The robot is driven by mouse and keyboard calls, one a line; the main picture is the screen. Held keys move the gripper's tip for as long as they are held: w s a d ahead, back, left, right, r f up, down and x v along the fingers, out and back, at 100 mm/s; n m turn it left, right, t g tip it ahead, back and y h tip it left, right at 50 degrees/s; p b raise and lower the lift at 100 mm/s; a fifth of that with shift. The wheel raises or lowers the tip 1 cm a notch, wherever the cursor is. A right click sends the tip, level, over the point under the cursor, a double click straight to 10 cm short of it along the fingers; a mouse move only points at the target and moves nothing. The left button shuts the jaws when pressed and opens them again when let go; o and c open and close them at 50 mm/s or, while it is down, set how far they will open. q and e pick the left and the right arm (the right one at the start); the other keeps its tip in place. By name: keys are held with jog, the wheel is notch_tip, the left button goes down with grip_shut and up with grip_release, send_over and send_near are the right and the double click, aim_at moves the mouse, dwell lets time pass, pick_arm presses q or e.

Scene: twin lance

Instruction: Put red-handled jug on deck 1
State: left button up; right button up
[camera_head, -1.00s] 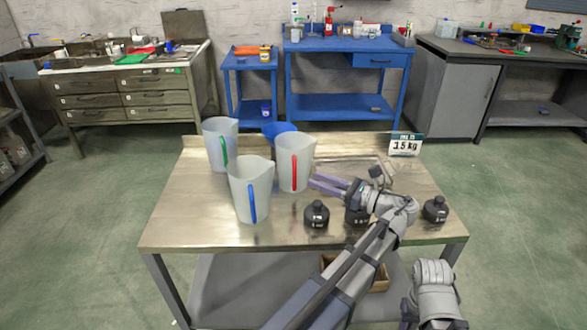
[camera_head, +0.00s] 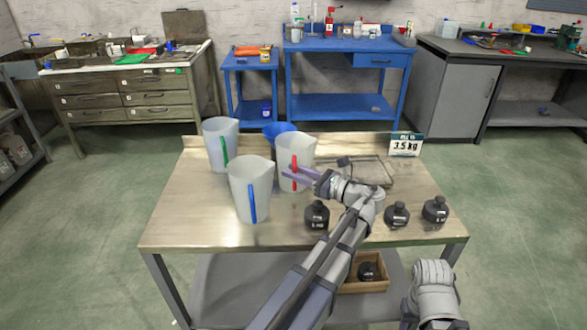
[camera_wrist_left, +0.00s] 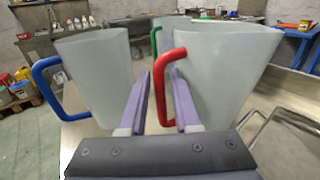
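The red-handled jug (camera_head: 297,152) stands upright on the metal table, a translucent white jug with its red handle facing me. My left gripper (camera_head: 290,172) reaches it from the right. In the left wrist view its two purple fingers (camera_wrist_left: 162,80) stand apart on either side of the red handle (camera_wrist_left: 161,95), open, with no clear grip. The jug body (camera_wrist_left: 220,75) is just beyond the fingers. A thin wire frame (camera_head: 388,180) lies at the table's back right, partly behind my arm; I cannot tell whether it is deck 1. My right gripper is not visible.
A blue-handled jug (camera_head: 250,190) stands close at front left, a green-handled jug (camera_head: 220,145) behind it. A blue funnel-like thing (camera_head: 278,132) is behind. Black weights (camera_head: 317,215) line the front right. A sign (camera_head: 406,144) reads 3.5 kg.

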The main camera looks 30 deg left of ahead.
pick_arm(q)
grip_shut()
dwell(1.4)
